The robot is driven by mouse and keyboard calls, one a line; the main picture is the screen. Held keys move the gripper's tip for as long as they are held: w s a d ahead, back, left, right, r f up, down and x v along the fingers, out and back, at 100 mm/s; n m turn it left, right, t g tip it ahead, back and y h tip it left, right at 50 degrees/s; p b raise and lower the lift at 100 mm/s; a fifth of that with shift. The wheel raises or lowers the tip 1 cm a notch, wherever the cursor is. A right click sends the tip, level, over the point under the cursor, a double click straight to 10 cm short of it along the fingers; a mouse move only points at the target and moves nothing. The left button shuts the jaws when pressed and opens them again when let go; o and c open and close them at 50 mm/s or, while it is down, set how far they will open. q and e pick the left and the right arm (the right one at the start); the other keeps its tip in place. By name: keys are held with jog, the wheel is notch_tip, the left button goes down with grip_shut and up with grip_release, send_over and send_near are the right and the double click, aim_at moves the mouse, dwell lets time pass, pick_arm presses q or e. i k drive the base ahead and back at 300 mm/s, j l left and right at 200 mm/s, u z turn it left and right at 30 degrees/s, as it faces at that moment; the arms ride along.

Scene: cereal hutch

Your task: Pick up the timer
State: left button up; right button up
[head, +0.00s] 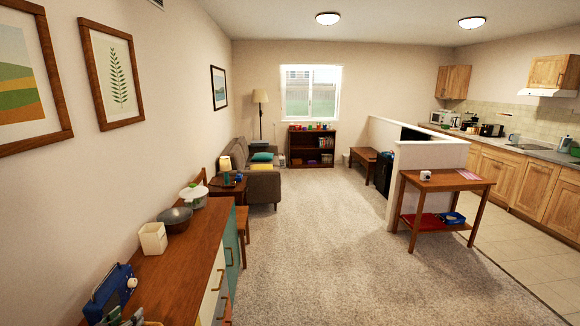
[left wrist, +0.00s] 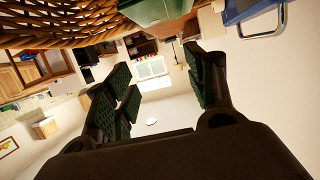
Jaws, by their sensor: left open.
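I cannot make out the timer for certain. A small white object with a dark front (head: 425,175) stands on the wooden side table (head: 446,181) at the right; it is too small to tell whether it is the timer. My right gripper is in neither view.
A wicker basket (left wrist: 60,25) is near the left wrist. The carpet (head: 340,250) is open in the middle.

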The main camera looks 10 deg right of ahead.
aim_at(423, 174)
jog(key=k+j+z, duration=0.1)
jog(key=z, duration=1.15)
jog(key=k+l, duration=0.05)
